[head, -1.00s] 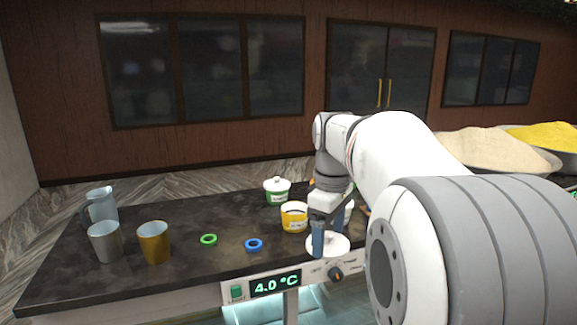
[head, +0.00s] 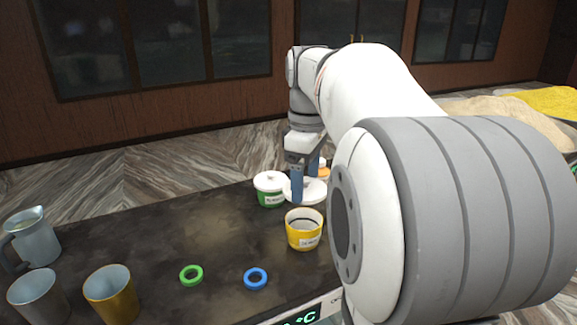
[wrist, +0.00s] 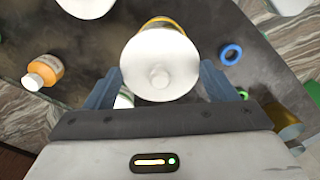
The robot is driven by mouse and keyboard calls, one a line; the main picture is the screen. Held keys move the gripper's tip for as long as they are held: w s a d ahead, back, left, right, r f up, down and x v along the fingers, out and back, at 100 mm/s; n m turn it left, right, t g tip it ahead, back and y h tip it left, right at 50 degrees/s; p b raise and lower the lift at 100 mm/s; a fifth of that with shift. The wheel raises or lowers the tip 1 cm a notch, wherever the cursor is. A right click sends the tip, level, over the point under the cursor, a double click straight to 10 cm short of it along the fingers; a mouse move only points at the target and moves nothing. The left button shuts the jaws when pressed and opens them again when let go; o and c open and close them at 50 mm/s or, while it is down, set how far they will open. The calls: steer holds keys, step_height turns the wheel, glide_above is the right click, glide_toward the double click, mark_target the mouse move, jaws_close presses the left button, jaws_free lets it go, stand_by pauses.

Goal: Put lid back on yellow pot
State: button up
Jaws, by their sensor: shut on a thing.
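The yellow pot (head: 305,232) stands upright and open on the dark counter, its white inside showing. My gripper (head: 306,190) is shut on a round white lid (head: 317,192), which appears beyond the pot in the head view. In the wrist view the lid (wrist: 158,52) lies between the two fingers, its small knob facing the camera. The yellow pot (wrist: 163,22) shows partly behind the lid, most of it hidden. The lid looks held above the counter and apart from the pot; the exact height cannot be told.
A green pot (head: 269,196) with a white lid stands close left of my gripper. An orange bottle (wrist: 48,70) is nearby. A green ring (head: 191,275), a blue ring (head: 256,279), a gold cup (head: 112,298), a grey cup (head: 38,302) and a jug (head: 37,240) stand on the counter.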

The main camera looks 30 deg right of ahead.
steer(key=shift+d+f, duration=0.1)
steer(key=shift+f, duration=0.05)
steer(key=shift+s+f+b, duration=0.1)
steer(key=shift+f+b, duration=0.6)
steer(key=shift+b, duration=0.1)
step_height(320, 180, down, 5)
steer(key=b, duration=0.3)
steer(key=shift+r+b, duration=0.2)
steer(key=shift+b, duration=0.1)
stand_by(0.4)
steer(key=shift+f, duration=0.15)
stand_by(1.3)
steer(key=o, duration=0.9)
steer(key=shift+o, duration=0.2)
